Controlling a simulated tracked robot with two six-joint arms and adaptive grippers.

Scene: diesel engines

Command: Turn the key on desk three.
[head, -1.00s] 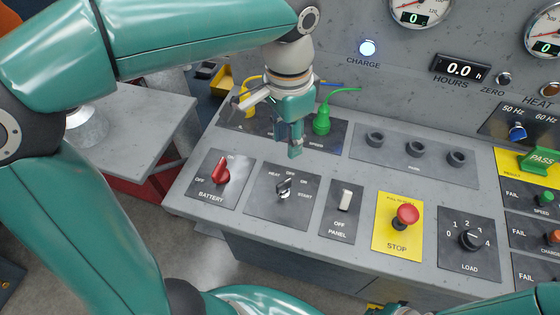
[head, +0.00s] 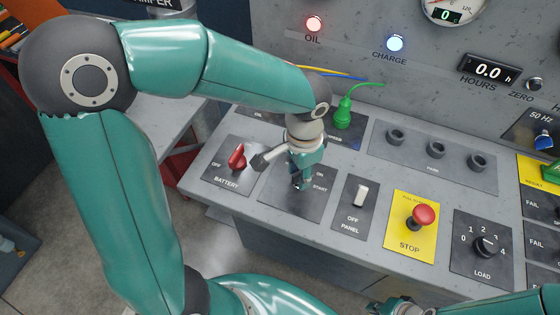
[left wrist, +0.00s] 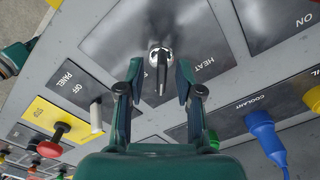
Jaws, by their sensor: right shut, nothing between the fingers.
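The key (left wrist: 160,60) is a small metal key switch on a dark plate (head: 280,205) marked HEAT and START. In the left wrist view it stands between the two fingertips of my left gripper (left wrist: 158,78), which are apart with a gap on both sides. In the head view my left gripper (head: 302,183) points down over that plate and hides most of the key. My right gripper (head: 390,308) is only partly in view at the bottom edge, away from the key.
Left of the key is the red battery switch (head: 237,158). To its right are the panel rocker (head: 361,194), red stop button (head: 424,215) and load knob (head: 486,246). A green plug (head: 343,115) and its cable stand behind the gripper. The oil lamp (head: 314,23) shows red.

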